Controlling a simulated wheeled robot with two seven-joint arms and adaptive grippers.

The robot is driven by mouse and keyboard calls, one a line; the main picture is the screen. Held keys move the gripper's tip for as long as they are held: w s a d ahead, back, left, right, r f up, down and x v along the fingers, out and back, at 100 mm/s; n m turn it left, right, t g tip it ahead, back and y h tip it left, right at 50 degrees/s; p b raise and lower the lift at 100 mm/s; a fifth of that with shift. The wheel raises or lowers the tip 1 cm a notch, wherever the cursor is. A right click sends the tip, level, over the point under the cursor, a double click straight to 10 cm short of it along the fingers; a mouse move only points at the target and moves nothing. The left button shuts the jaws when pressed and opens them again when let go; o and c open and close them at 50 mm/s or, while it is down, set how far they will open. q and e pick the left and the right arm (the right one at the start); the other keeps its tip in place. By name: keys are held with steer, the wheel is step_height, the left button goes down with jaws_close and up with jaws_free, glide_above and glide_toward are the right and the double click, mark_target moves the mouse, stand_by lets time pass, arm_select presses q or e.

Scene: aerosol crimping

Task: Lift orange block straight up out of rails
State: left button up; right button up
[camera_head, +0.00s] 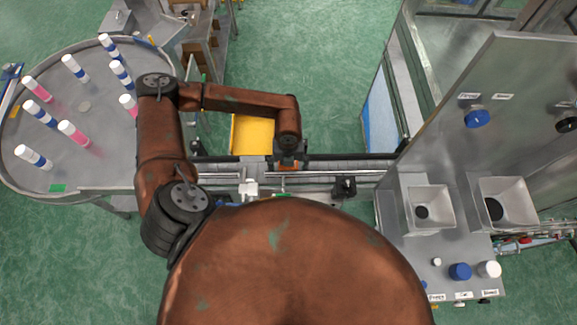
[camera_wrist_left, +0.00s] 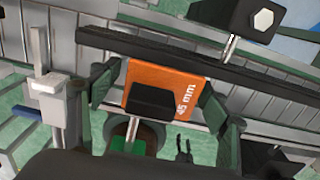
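The orange block (camera_wrist_left: 165,82), marked "45 mm", shows in the left wrist view beside a long dark rail (camera_wrist_left: 215,75). A black piece covers part of its lower face. My left gripper (camera_wrist_left: 160,95) has one green-grey finger on each side of the block. The fingers are close to its side edges, but I cannot tell whether both touch. In the head view my left gripper (camera_head: 290,162) points down over the conveyor (camera_head: 345,166), and the arm mostly hides the block there. My right gripper is not in view.
A round metal table (camera_head: 60,115) with several white-capped cans stands at the left. A yellow bin (camera_head: 252,135) lies behind the conveyor. A metal machine with two hoppers (camera_head: 430,208) stands at the right. A black clamp knob (camera_wrist_left: 255,18) sits near the rail.

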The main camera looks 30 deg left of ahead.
arm_select(q)
steer(key=c, duration=1.4)
steer(key=shift+r, duration=0.15)
steer(key=shift+r+p, duration=2.3)
steer(key=shift+r, duration=2.25)
steer(key=shift+r, duration=0.1)
